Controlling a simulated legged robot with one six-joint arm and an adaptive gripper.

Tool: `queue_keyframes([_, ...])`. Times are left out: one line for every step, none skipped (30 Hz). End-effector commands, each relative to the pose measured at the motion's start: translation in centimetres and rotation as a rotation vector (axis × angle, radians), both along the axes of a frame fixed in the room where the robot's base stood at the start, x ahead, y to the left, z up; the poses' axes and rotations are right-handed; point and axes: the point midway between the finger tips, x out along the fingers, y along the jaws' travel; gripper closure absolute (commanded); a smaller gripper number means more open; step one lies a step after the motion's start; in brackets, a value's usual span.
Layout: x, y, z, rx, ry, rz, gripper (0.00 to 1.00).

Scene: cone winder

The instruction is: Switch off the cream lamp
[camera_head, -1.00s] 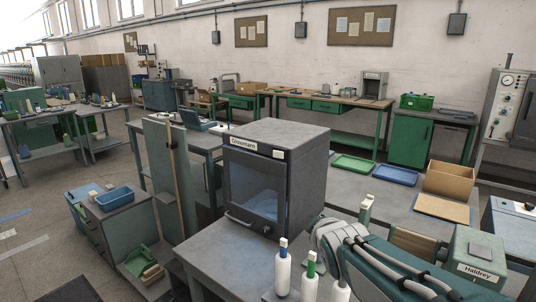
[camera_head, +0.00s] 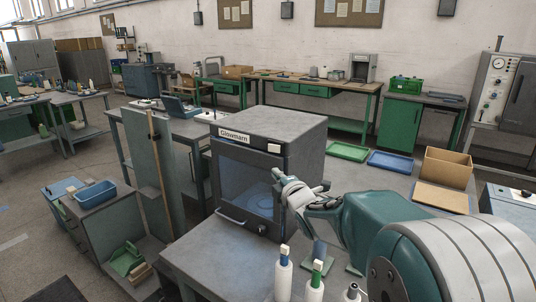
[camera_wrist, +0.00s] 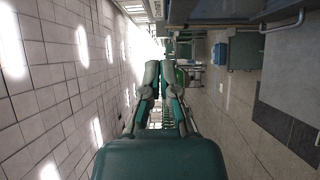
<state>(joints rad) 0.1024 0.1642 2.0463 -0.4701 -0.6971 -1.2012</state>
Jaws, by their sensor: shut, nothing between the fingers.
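I cannot make out a cream lamp for certain in either view. A grey cabinet labelled Glowmarn (camera_head: 268,124) stands on the near bench, its window lit bluish inside. A small cream rectangular piece (camera_head: 274,148) sits at the upper right of its front; I cannot tell what it is. My gripper (camera_head: 281,179) is shut and empty, in front of the cabinet's right front side in the picture; I cannot tell whether it touches. In the wrist view my gripper (camera_wrist: 159,68) has its fingers together, with floor and distant benches beyond.
White bottles with blue (camera_head: 284,270) and green (camera_head: 316,278) necks stand on the near bench, below my arm. A green tray (camera_head: 348,151), a blue tray (camera_head: 393,161) and an open cardboard box (camera_head: 447,167) lie right of the cabinet. The bench's front left is clear.

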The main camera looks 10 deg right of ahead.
Motion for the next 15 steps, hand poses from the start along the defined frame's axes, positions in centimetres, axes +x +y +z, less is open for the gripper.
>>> queue_keyframes([0.2, 0.0, 0.0, 0.001, 0.001, 0.000, 1.00])
queue_keyframes([0.4, 0.1, 0.0, 0.001, 0.001, 0.000, 1.00])
queue_keyframes([0.7, 0.2, -0.1, 0.001, 0.002, 0.000, 1.00])
queue_keyframes([1.1, 0.2, -0.1, 0.001, 0.002, 0.000, 1.00])
queue_keyframes([1.5, 0.3, -0.1, 0.002, 0.002, 0.000, 1.00])
queue_keyframes([2.2, 0.5, -0.1, 0.002, 0.002, 0.001, 1.00])
queue_keyframes([2.7, 0.6, -0.2, 0.001, 0.003, 0.001, 1.00])
queue_keyframes([3.3, 0.7, -0.1, 0.002, 0.001, 0.001, 1.00])
queue_keyframes([4.0, 0.8, -0.2, 0.002, 0.002, 0.001, 1.00])
queue_keyframes([4.6, 0.9, -0.1, 0.002, 0.002, 0.001, 1.00])
queue_keyframes([5.1, 1.0, -0.2, 0.002, 0.002, 0.001, 1.00])
queue_keyframes([5.8, 1.2, -0.1, 0.002, 0.002, 0.000, 1.00])
queue_keyframes([6.4, 1.3, -0.1, 0.002, 0.001, 0.001, 1.00])
queue_keyframes([6.9, 1.4, -0.1, 0.002, 0.002, 0.001, 1.00])
queue_keyframes([7.6, 1.5, -0.2, 0.002, 0.002, 0.001, 1.00])
